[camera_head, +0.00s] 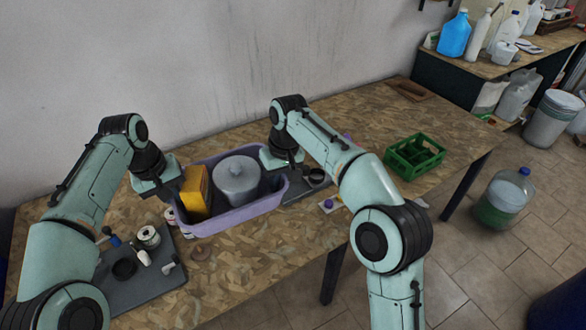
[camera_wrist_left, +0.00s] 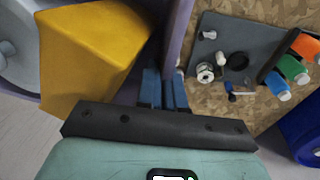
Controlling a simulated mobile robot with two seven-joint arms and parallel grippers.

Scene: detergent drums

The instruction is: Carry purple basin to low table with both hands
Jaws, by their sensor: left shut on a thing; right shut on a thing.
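The purple basin (camera_head: 238,216) is over the chipboard table (camera_head: 240,270) between my two arms, looking level. I cannot tell whether it touches the tabletop. It holds a yellow box (camera_head: 195,190) and a grey lidded tub (camera_head: 237,180). My left gripper (camera_head: 168,192) is shut on the basin's left end; in the left wrist view its blue fingers (camera_wrist_left: 165,90) pinch the purple wall (camera_wrist_left: 179,38) beside the yellow box (camera_wrist_left: 92,48). My right gripper (camera_head: 284,168) is shut at the basin's right end, its fingertips partly hidden.
A grey mat (camera_head: 150,285) with small items lies at the front left. A green crate (camera_head: 414,157) stands on the right. A second table (camera_head: 470,62) with bottles is at the back right. A large bottle (camera_head: 503,198) stands on the tiled floor.

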